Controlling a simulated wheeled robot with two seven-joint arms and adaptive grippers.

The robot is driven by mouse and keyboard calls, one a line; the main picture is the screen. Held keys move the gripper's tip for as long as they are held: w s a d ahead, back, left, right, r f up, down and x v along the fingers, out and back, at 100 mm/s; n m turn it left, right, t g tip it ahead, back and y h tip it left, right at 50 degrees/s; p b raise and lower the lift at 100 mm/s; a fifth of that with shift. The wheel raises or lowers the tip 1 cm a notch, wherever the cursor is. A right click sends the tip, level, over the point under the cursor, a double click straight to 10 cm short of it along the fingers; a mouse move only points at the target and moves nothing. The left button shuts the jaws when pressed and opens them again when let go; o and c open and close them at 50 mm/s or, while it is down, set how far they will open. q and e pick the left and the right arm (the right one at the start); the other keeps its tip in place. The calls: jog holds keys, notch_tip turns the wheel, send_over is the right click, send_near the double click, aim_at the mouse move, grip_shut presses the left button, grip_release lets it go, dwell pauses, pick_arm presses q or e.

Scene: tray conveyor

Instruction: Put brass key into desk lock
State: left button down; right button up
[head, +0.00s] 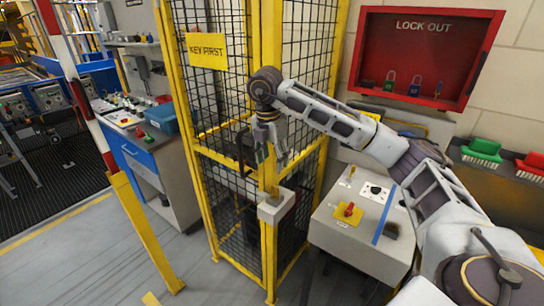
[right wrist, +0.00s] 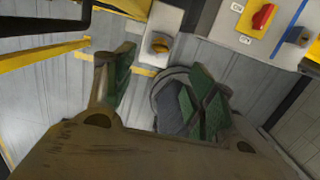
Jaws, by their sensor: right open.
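A small brass-yellow piece, which looks like the brass key (right wrist: 160,43), sits on a grey lock box (head: 277,208) on the cage gate's post. My right gripper (head: 270,150) is open and empty above this box, apart from it. In the right wrist view, its green-padded fingers (right wrist: 155,88) stand wide apart, with the box beyond them. The grey desk (head: 335,236) is to the right. A white plate with a dark round centre (head: 375,190), possibly the desk lock, is on its top. My left gripper is not in view.
The yellow-framed mesh cage (head: 265,60) bears a "KEY FIRST" sign (head: 207,50). A yellow rail stands left.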

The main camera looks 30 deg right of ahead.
aim_at(275, 186)
jog(key=shift+w+d+f+p, duration=0.1)
jog(key=shift+d+f+p, duration=0.2)
jog(key=shift+f, duration=1.9)
jog(key=shift+w+d+f+p, duration=0.1)
jog(key=shift+d+f+p, duration=0.2)
jog(key=shift+f, duration=1.85)
jog(key=shift+w+d+f+p, duration=0.15)
jog(key=shift+f+p, duration=0.2)
jog(key=shift+f, duration=1.85)
jog(key=c, duration=1.1)
jog(key=shift+r+p, duration=0.8)
jog(key=shift+r, duration=1.1)
jog(key=shift+r+p, duration=0.85)
jog(key=shift+r, duration=1.1)
jog(key=shift+s+f, duration=0.1)
jog(key=shift+f, duration=0.05)
